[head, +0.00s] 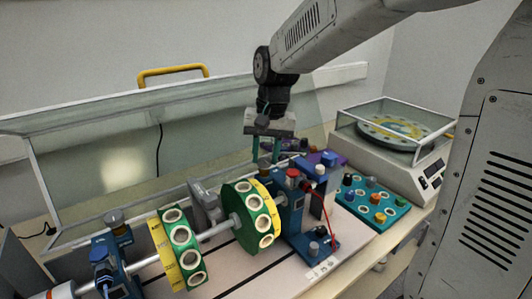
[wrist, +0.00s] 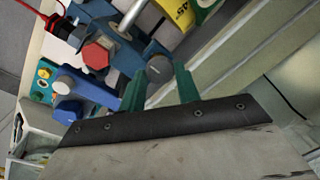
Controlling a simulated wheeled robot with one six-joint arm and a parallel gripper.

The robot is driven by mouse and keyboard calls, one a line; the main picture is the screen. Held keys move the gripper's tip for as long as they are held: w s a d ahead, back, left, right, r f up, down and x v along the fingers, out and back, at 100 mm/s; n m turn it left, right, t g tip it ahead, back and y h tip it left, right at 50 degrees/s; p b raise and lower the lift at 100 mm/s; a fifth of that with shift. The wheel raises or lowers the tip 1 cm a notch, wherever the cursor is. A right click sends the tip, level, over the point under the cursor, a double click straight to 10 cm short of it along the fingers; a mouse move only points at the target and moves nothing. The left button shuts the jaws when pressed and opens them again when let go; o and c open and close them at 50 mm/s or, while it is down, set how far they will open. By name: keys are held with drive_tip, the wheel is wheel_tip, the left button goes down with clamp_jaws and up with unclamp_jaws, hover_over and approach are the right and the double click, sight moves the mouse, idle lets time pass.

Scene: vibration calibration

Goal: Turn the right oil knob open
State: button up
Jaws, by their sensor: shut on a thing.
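The right oil knob is a round grey knob (wrist: 159,68) on the right blue bearing stand (head: 292,210). In the wrist view it sits between the two green fingers of my gripper (wrist: 160,84). My gripper (head: 266,152) reaches down over the right stand in the head view, shut on the knob. The knob's contact sides are partly hidden by the fingers, and I cannot tell how far it is turned. The left oil knob (head: 113,217) stands on top of the left blue bearing stand (head: 114,255).
A shaft with two green-yellow discs (head: 251,218) runs left of my gripper. A red hex cap (wrist: 97,53) and a blue knob (wrist: 68,110) are close by. A raised clear cover (head: 110,150) stands behind. A teal parts tray (head: 372,211) and a glass-topped machine (head: 395,150) are right.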

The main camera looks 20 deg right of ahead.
sight(269, 161)
drive_tip(key=o, duration=1)
drive_tip(key=shift+c, duration=0.2)
drive_tip(key=r, duration=0.7)
drive_tip(key=shift+s+d+r, duration=0.15)
drive_tip(key=shift+d+r, duration=0.2)
drive_tip(key=shift+r, duration=0.05)
drive_tip(key=s+d+f+n, duration=0.1)
drive_tip(key=s+f+n, duration=0.1)
drive_tip(key=s, duration=1)
drive_tip(key=s+d+f+n+t+h, duration=0.1)
drive_tip(key=s+f+n, duration=0.1)
drive_tip(key=s, duration=1.1)
drive_tip(key=shift+s+d+f+n, duration=0.15)
drive_tip(key=shift+s+f+n, duration=0.15)
drive_tip(key=shift+f, duration=0.35)
